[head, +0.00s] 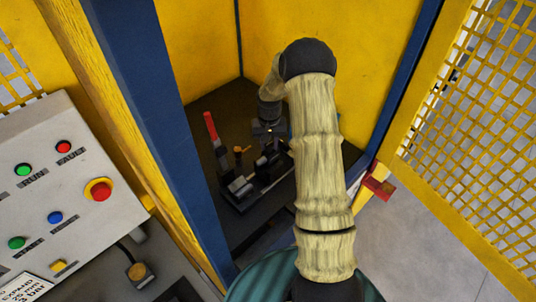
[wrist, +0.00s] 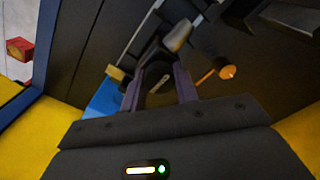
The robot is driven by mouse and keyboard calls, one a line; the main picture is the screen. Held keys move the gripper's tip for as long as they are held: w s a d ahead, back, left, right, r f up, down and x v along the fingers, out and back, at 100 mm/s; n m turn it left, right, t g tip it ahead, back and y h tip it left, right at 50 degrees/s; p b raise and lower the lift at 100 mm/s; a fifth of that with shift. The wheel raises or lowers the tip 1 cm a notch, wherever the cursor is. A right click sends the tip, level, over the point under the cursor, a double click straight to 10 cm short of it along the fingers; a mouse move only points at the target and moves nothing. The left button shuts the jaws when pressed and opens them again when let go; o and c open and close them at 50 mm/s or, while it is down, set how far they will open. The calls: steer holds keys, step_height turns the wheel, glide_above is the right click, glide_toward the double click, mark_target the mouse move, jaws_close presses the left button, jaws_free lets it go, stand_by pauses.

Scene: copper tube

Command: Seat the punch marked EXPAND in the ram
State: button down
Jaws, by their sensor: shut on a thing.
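My gripper (wrist: 160,90) is shut on a dark, round-ended part (wrist: 160,73), which looks like a punch. A pale mark shows on it, but I cannot read any word. In the head view my gripper (head: 270,137) is inside the yellow-walled cell, low over the dark fixture (head: 240,188), and the held part is too small to make out. In the wrist view the held part lies in front of a grey rounded piece (wrist: 178,36) of the fixture. I cannot tell whether they touch. I cannot clearly identify the ram; my arm hides the fixture's right side.
A red-handled lever (head: 210,127) and an orange knob (head: 240,150) stand left of my gripper. The knob also shows in the wrist view (wrist: 227,72). A blue post (head: 160,110) and a button panel (head: 60,185) are left; an open yellow mesh door (head: 460,120) is right.

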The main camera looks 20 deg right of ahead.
mark_target(268, 153)
step_height(268, 153, down, 5)
steer(key=b, duration=0.3)
steer(key=shift+w+a, duration=0.1)
steer(key=shift+r, duration=0.1)
steer(key=c, duration=1.1)
jaws_free()
steer(key=shift+f, duration=0.2)
steer(key=shift+o, duration=0.2)
step_height(268, 153, up, 12)
steer(key=b, duration=0.4)
steer(key=shift+r+b, duration=0.15)
steer(key=shift+b, duration=0.25)
